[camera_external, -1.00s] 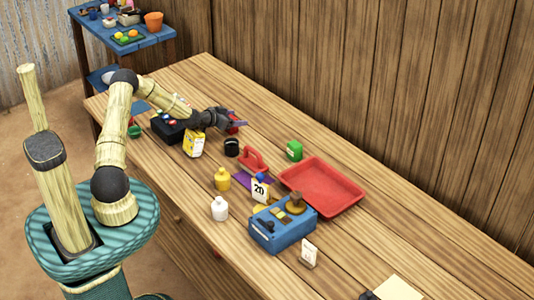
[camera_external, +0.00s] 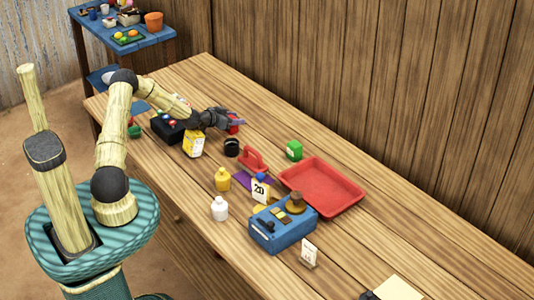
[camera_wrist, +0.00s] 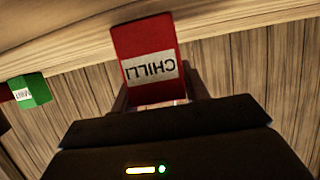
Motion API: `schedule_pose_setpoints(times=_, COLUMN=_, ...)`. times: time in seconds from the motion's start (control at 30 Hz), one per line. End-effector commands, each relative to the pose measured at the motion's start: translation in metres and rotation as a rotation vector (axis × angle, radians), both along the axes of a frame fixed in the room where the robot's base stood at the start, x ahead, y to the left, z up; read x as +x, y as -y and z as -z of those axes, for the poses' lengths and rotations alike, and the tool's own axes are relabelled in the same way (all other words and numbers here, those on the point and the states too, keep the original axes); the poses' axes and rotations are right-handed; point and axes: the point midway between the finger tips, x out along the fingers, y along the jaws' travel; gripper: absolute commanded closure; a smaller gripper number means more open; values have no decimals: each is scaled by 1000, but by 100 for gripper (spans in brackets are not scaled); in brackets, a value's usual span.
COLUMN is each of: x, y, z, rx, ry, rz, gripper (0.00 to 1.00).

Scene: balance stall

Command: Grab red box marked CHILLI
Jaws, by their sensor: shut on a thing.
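The red box marked CHILLI (camera_wrist: 148,40) is in the wrist view, its white label upside down. My gripper (camera_wrist: 158,98) is shut on the lower part of the box as that view shows it. In the external view my gripper (camera_external: 236,121) is over the far left part of the table, with the red box (camera_external: 233,129) partly hidden behind its fingers. I cannot tell for sure whether the box touches the table.
A green box (camera_external: 294,149) stands to the right, also in the wrist view (camera_wrist: 30,91). A black jar (camera_external: 232,147), a yellow packet (camera_external: 194,144) and a black crate (camera_external: 168,129) are close to my gripper. A red tray (camera_external: 350,209) and a blue scale (camera_external: 268,236) lie further right.

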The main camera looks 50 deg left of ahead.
Motion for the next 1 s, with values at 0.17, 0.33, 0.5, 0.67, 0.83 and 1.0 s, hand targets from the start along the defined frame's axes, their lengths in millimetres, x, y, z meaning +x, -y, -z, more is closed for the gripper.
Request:
schedule_pose_setpoints(times=0.17, x=-2, y=0, z=-7, rx=-2, ry=-8, rz=0, gripper=79)
schedule_pose_setpoints(times=0.33, x=-1, y=0, z=-37, rx=2, ry=-2, rz=1, gripper=79)
schedule_pose_setpoints(times=0.5, x=-1, y=-1, z=-72, rx=3, ry=-2, rz=-1, gripper=79)
schedule_pose_setpoints(times=0.67, x=-1, y=0, z=-93, rx=0, ry=-1, rz=0, gripper=79)
schedule_pose_setpoints(times=0.83, x=-1, y=0, z=-99, rx=-1, ry=-2, rz=0, gripper=79)
schedule_pose_setpoints(times=1.0, x=-1, y=0, z=-99, rx=-1, ry=-2, rz=0, gripper=79)
